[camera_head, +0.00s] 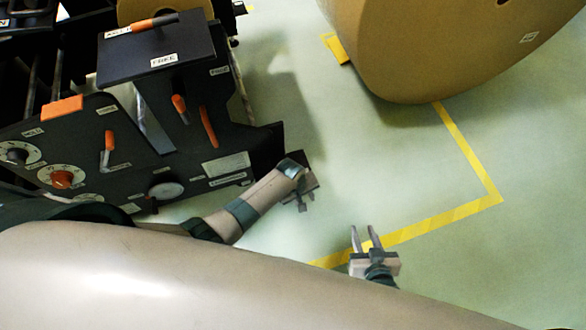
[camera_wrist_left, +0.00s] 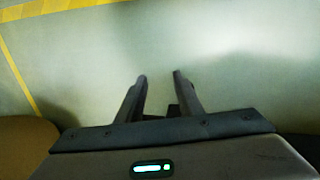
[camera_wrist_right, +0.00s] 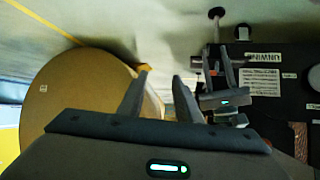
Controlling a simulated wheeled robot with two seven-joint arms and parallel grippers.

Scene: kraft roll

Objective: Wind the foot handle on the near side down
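A dark machine panel (camera_head: 205,165) stands at the left in the head view. On it is a crank-like handle with an orange grip (camera_head: 109,141); I cannot tell for certain that it is the foot handle, and its label is too small to read. My left gripper (camera_head: 302,203) is right of the panel, apart from it; its fingers stand open and empty in the left wrist view (camera_wrist_left: 159,78). My right gripper (camera_head: 366,232) is farther right, over the floor, open and empty; its fingers show in the right wrist view (camera_wrist_right: 160,75).
Other orange-gripped levers (camera_head: 208,127) and dials (camera_head: 62,179) are on the panel. A large brown roll (camera_head: 430,50) stands at the back right. Yellow tape (camera_head: 440,222) marks the open green floor. In the right wrist view, a dark round disc on a stem (camera_wrist_right: 217,13) shows beside the machine.

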